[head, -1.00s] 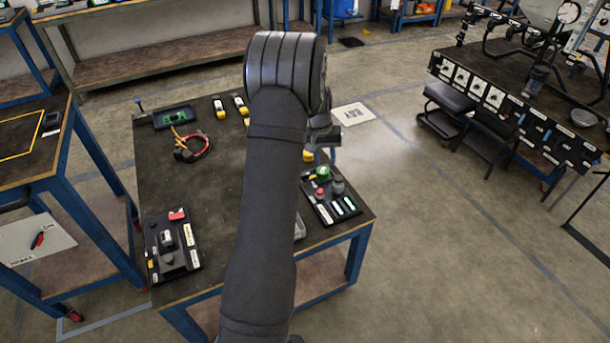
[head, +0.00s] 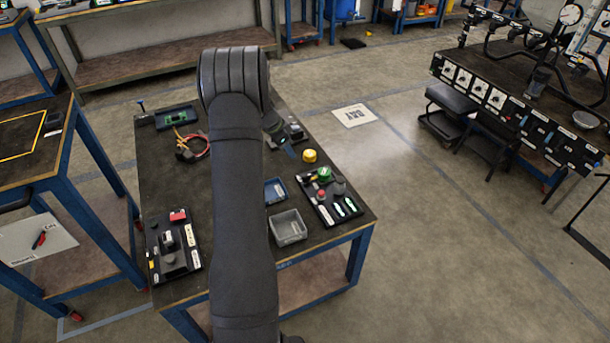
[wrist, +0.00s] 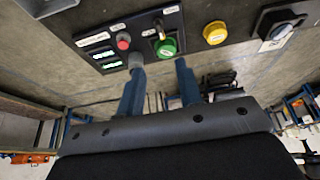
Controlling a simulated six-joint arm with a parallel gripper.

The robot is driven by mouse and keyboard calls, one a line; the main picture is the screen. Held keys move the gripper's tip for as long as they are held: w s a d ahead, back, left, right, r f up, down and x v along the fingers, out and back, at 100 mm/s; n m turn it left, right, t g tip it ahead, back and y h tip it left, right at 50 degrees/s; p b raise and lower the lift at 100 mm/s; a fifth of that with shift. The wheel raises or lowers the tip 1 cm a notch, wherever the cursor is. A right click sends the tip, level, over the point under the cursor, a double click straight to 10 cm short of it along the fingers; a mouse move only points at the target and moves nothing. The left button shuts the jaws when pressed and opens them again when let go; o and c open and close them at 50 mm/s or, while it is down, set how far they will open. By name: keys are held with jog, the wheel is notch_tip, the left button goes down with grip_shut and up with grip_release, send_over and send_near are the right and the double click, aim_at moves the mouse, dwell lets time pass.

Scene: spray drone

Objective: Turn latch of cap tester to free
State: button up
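A black box with a dark lever-like part and a pale label (wrist: 275,27) is at the upper right of the wrist view. It may be the cap tester, but its labels are too small to read. It also shows beside my gripper in the head view (head: 296,132). A yellow round cap (head: 309,156) stands near it and shows in the wrist view (wrist: 215,33). My gripper (wrist: 160,85) has its two blue fingers apart with nothing between them. In the head view my gripper (head: 284,143) is partly hidden by my arm, above the table's right part.
A black panel (head: 313,208) carries a green knob (head: 324,174), a red button (head: 320,194) and several switches. A grey bin (head: 288,227) and a blue tray (head: 275,190) lie beside it. Another panel (head: 152,237) is at front left; a cable loop (head: 184,153) lies behind.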

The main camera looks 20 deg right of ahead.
aim_at(306, 176)
jog(key=x, duration=1.6)
jog(key=shift+f, duration=0.4)
grip_shut()
